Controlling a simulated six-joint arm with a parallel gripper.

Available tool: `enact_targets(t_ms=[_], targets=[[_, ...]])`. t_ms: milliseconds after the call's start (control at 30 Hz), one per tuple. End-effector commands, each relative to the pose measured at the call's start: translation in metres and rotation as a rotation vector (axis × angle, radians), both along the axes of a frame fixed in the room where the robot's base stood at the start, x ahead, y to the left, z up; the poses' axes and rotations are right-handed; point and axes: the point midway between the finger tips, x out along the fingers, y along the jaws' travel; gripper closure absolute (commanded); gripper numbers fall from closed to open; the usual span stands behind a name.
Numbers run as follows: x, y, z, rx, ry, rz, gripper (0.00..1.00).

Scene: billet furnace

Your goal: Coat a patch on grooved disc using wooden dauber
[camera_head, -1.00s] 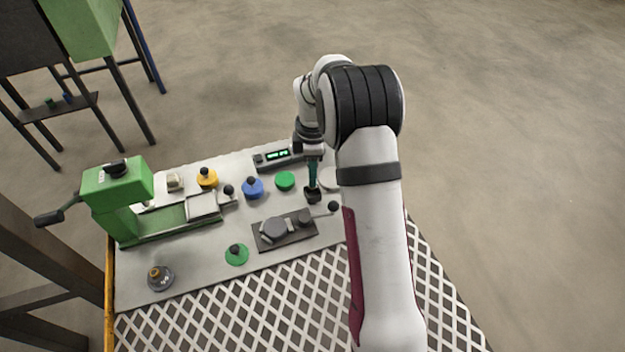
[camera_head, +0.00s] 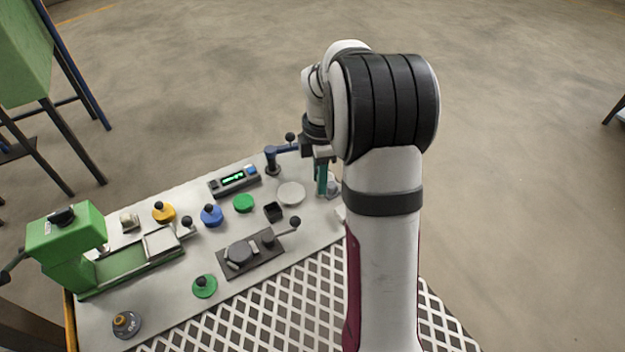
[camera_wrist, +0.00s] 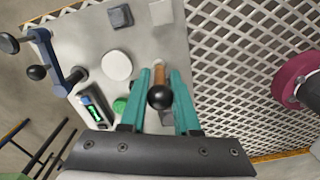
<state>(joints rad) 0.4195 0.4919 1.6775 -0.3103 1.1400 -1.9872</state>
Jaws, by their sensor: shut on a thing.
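My gripper (camera_wrist: 158,90) has teal fingers, closed on the wooden dauber (camera_wrist: 160,75). Its brown handle and dark ball end show between the fingers in the wrist view; its far tip cannot be made out. In the head view my gripper (camera_head: 321,180) is at the right end of the bench, right of a pale round disc (camera_head: 291,193). This disc also shows left of the fingers in the wrist view (camera_wrist: 117,65). I see no grooves on it, so I cannot tell whether it is the grooved disc. A grey object (camera_head: 334,188) is beside the fingertips, partly hidden.
A dark clamp plate (camera_head: 262,261) with a lever, a blue knob (camera_head: 211,216), a display box (camera_head: 235,181) and a blue post with a lever (camera_head: 271,160) are nearby. White lattice (camera_head: 290,312) borders the bench front.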

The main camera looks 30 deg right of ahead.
Motion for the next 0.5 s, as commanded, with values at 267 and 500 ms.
enact_targets(t_ms=[267,500], targets=[[0.000,0.000,0.000,0.000,0.000,0.000,1.00],[0.024,0.017,-0.005,0.044,-0.028,0.001,1.00]])
